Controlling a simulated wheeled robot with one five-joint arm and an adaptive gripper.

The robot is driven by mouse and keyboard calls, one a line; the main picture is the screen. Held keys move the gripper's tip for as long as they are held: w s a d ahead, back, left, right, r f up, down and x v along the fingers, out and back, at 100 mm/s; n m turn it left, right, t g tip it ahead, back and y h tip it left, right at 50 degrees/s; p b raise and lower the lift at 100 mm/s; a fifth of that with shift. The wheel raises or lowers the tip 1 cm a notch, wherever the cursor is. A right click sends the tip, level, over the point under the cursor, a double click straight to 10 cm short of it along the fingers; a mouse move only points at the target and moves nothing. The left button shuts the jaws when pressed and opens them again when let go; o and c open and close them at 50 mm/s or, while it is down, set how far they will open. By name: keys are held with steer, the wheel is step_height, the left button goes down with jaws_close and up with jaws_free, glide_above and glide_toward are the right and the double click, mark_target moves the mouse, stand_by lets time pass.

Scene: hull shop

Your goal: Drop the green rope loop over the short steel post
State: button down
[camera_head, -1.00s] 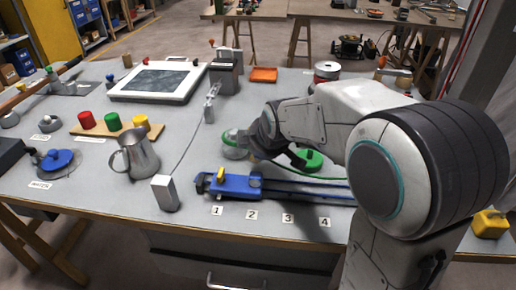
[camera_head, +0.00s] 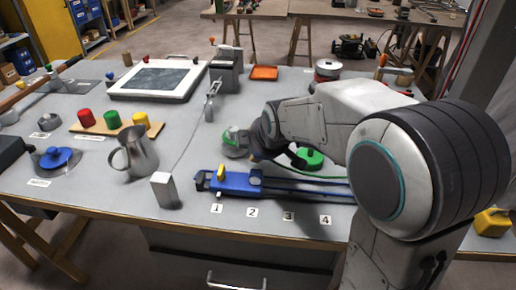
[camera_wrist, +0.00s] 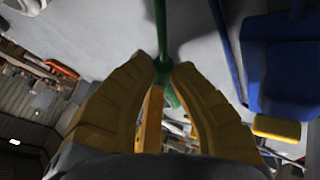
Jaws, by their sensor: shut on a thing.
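The green rope loop (camera_head: 230,134) shows at the left of my gripper (camera_head: 252,152) in the head view, at the top of a low grey rounded metal thing (camera_head: 234,151), which may be the short steel post. I cannot tell whether the loop is around it or only above it. In the wrist view, my gripper's yellow fingers (camera_wrist: 163,72) are closed on a green piece of the rope (camera_wrist: 161,28), which runs up out of the picture. My gripper hides part of the loop and the grey thing.
A blue slide on a rail (camera_head: 236,183) lies just in front of my gripper. A green disc (camera_head: 309,157) is to its right. A metal jug (camera_head: 134,153) and a grey block with a wire (camera_head: 165,190) stand left. The table between jug and rail is partly clear.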

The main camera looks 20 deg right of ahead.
steer(key=shift+f, duration=0.3)
stand_by(0.4)
steer(key=c, duration=0.7)
jaws_free()
steer(key=shift+r, duration=0.1)
steer(key=shift+r+p, duration=2.85)
steer(key=shift+r, duration=1.05)
steer(key=shift+s, duration=0.15)
steer(key=s+d+f+m+g, duration=0.1)
steer(key=s+f+m+g, duration=0.15)
steer(key=s+m, duration=0.7)
steer(key=s+d+f+m+g, duration=0.2)
steer(key=s+g, duration=0.1)
steer(key=s, duration=1.4)
steer(key=shift+n+t, duration=0.25)
steer(key=shift+t, duration=0.4)
step_height(320, 180, up, 16)
steer(key=p, duration=1.5)
steer(key=shift+a, duration=0.15)
